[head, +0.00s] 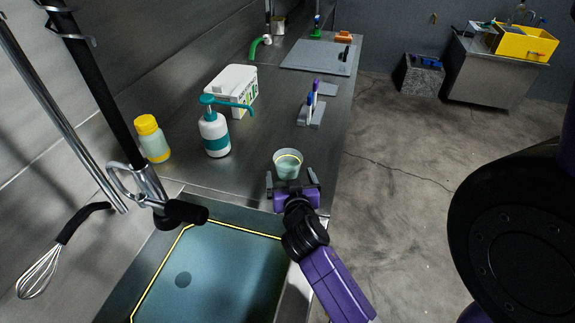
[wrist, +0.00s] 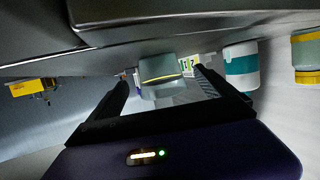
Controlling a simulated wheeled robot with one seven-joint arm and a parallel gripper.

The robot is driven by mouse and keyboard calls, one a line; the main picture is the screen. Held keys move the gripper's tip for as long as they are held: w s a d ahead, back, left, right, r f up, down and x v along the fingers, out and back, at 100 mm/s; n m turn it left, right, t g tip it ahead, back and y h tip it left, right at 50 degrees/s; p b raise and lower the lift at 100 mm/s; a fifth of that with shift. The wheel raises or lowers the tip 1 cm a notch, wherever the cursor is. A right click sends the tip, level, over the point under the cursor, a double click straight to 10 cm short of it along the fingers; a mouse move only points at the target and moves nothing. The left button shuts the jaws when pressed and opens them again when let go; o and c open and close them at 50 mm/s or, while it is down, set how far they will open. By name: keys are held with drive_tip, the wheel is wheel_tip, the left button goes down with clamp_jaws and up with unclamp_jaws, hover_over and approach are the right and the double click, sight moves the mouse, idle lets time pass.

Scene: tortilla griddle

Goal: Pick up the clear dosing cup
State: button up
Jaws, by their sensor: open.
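The clear dosing cup (head: 288,166) stands upright on the steel counter near its right edge, with some pale yellow-green content inside. My gripper (head: 291,184) is open, just on the near side of the cup. Its fingers point toward the cup, one to each side. In the wrist view, which appears upside down, the cup (wrist: 157,72) shows between the two fingertips (wrist: 160,88). Nothing is held. I cannot tell whether a finger touches the cup.
A teal-and-white pump bottle (head: 215,135), a yellow-capped bottle (head: 153,140) and a white carton (head: 232,84) stand left of the cup. A grey holder (head: 311,112) is behind it. The sink (head: 220,270) with its faucet lies in front. Counter around the cup is clear.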

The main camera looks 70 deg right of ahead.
sight(289, 174)
drive_tip(key=p+x, duration=0.1)
drive_tip(key=x, duration=0.3)
drive_tip(key=shift+d, duration=0.1)
drive_tip(key=c, duration=1.6)
drive_tip(key=shift+r, duration=0.1)
